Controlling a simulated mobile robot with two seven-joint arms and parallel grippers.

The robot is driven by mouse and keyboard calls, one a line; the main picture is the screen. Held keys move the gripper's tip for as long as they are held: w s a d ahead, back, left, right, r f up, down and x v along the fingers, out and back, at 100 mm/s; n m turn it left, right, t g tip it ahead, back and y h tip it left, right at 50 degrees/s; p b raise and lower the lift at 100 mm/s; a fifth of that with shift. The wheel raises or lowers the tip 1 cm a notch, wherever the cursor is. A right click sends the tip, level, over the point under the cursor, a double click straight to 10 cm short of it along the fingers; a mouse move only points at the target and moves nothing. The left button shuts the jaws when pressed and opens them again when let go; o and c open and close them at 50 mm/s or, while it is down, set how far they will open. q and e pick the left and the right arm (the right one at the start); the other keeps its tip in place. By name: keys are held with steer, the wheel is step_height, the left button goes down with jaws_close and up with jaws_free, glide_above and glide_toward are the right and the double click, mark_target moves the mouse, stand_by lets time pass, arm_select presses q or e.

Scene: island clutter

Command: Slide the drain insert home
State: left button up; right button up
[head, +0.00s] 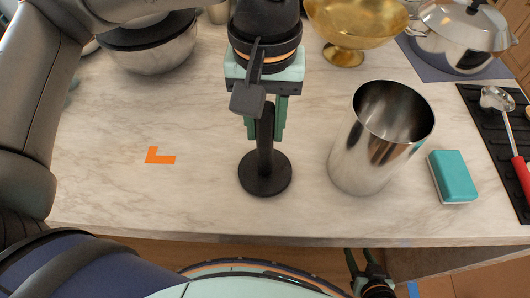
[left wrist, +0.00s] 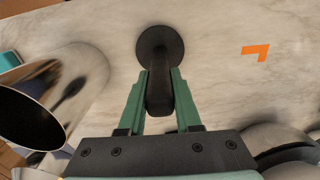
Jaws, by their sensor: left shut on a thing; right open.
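The drain insert, a black disc with an upright stem (head: 264,176), is below my left gripper (head: 266,132). It also shows in the left wrist view (left wrist: 160,46). My left gripper's green fingers are shut on the stem, one on each side. The disc is at or just above the marble counter; I cannot tell if it touches. A tall, open steel cylinder (head: 365,155) stands upright to the right of the insert, apart from it. It also shows in the left wrist view (left wrist: 85,80). My right gripper (head: 368,284) is low at the bottom edge, open, below the counter front.
An orange corner mark (head: 158,157) lies on bare counter (head: 120,190) left of the insert. A teal sponge (head: 452,176) lies right of the cylinder. A steel bowl (head: 150,52), gold bowl (head: 352,25) and lidded pot (head: 462,38) stand behind. A red-handled ladle (head: 522,172) lies far right.

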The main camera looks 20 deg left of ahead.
arm_select(q)
jaws_close()
arm_select(e)
steer(key=shift+r, duration=0.1)
stand_by(0.8)
arm_select(q)
steer(key=shift+r, duration=0.1)
